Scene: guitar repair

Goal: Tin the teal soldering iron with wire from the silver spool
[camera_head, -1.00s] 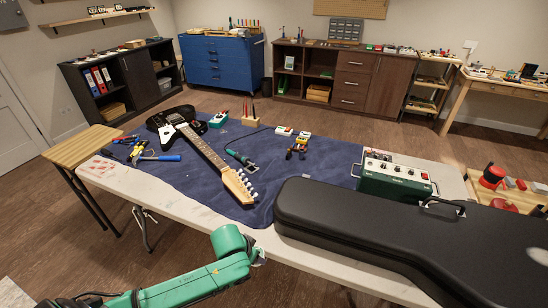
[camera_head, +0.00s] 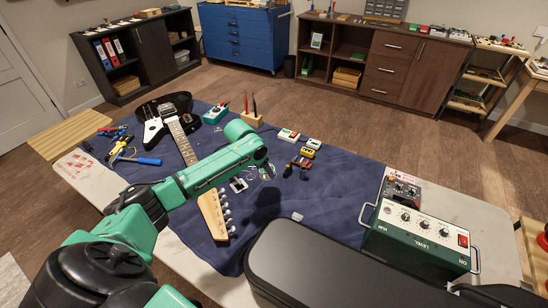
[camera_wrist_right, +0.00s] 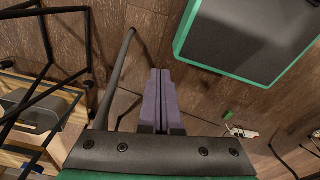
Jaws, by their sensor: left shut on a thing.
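My left arm reaches across the blue mat (camera_head: 325,195) from the left. Its gripper (camera_head: 262,172) is low over the mat, where the teal soldering iron lay; the arm and hand hide most of the iron, and the jaws are closed on it. A few small spool-like items (camera_head: 298,166) stand just right of the hand; I cannot tell which is the silver spool. In the right wrist view my right gripper (camera_wrist_right: 157,102) has its two purple fingers together, with nothing between them, away from the mat.
The guitar (camera_head: 170,118) lies behind my left arm, its headstock (camera_head: 213,214) in front of it. A green amplifier box (camera_head: 415,235) stands on the right and a black case (camera_head: 320,265) fills the front. A pedal (camera_head: 288,135) sits behind the spools. Mat right of the spools is clear.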

